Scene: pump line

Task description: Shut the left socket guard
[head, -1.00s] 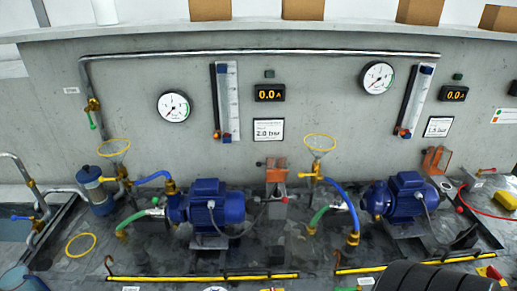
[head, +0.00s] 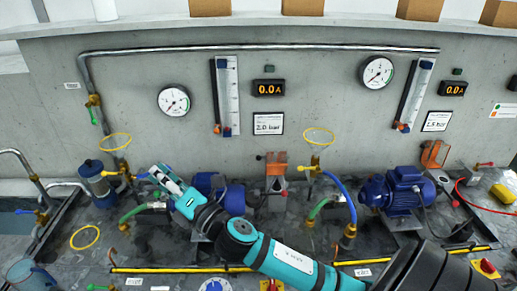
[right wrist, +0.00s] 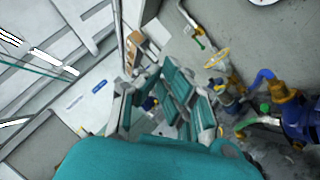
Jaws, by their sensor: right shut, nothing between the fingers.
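The left socket guard (head: 277,158) is a small orange flap standing up above a grey socket box (head: 276,185), between the two blue pumps. My right gripper (head: 157,173) is teal and grey, shut and empty. It reaches in from the lower right, in front of the left pump, well to the left of the guard. The arm passes below the socket box, and I see no contact with the guard. In the right wrist view, the teal fingers (right wrist: 165,85) show with nothing held; the guard is not visible there. My left gripper is not in view.
The left pump (head: 232,197) is partly hidden behind my right arm. A blue hose (head: 342,190) and green hose (head: 318,209) stand right of the socket box. A second orange guard (head: 433,153) is near the right pump (head: 400,190). Yellow rings (head: 319,136) stand above the valves.

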